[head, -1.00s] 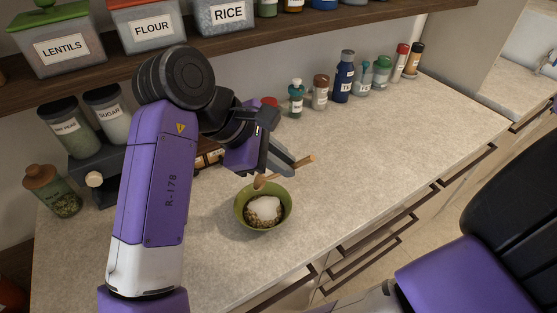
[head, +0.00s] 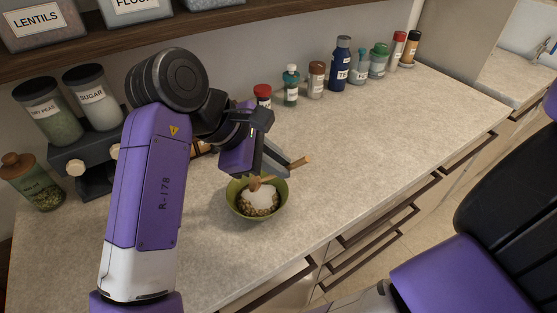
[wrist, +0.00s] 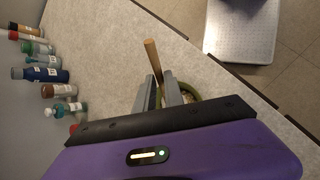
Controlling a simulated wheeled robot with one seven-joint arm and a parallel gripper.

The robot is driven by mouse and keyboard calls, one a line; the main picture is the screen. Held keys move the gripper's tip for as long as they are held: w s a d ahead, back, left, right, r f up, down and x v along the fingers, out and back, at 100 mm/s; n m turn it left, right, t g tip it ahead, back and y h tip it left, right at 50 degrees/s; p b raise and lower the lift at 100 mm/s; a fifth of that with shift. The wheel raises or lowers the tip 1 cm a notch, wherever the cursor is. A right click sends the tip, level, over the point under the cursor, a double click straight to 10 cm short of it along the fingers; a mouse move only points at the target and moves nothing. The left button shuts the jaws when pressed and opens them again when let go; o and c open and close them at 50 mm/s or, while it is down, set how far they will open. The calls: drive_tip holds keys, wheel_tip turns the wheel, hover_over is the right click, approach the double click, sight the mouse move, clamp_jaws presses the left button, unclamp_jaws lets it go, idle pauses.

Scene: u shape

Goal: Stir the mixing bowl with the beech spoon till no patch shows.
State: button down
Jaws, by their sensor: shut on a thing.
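The green mixing bowl (head: 237,207) stands upright on the counter, with a white patch (head: 262,196) over brown, grainy contents. Part of its rim also shows in the wrist view (wrist: 193,90). My gripper (head: 279,168) is above the bowl's far side, shut on the beech spoon (head: 301,161). The spoon's handle sticks out to the right of the fingers, and its head (head: 256,183) is low at the bowl, by the white patch. I cannot tell how deep it reaches. In the wrist view the handle (wrist: 152,56) rises from between the fingers.
Bottles and jars, including a blue bottle (head: 341,65), line the wall at the back. Canisters (head: 93,98) and a dark stand (head: 85,160) are on the left. The counter right of the bowl (head: 370,150) is clear up to its front edge.

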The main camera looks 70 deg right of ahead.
drive_tip(key=shift+f+b, duration=1.3)
drive_tip(key=shift+f, duration=1.55)
